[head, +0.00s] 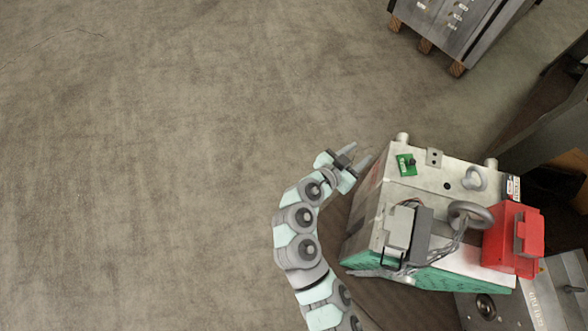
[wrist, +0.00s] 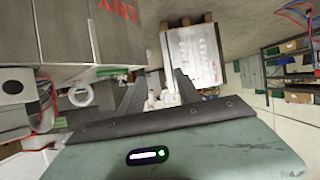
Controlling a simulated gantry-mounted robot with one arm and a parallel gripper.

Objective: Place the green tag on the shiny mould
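A green tag (head: 406,164) with a small dark knob lies flat on the pale metal top of a large mould (head: 455,187), near its upper left corner. This mould's top looks bright and shiny, with a lifting ring, a grey box and a red box on it. My gripper (head: 357,157) is just left of the mould, beside its upper left corner and apart from the tag. In the wrist view its two fingers (wrist: 158,80) are spread with nothing held between them.
Another metal mould (head: 455,25) stands on wooden blocks at the top right; it also shows ahead in the wrist view (wrist: 192,58). A third metal block (head: 545,305) is at the lower right. The concrete floor (head: 150,160) on the left is clear.

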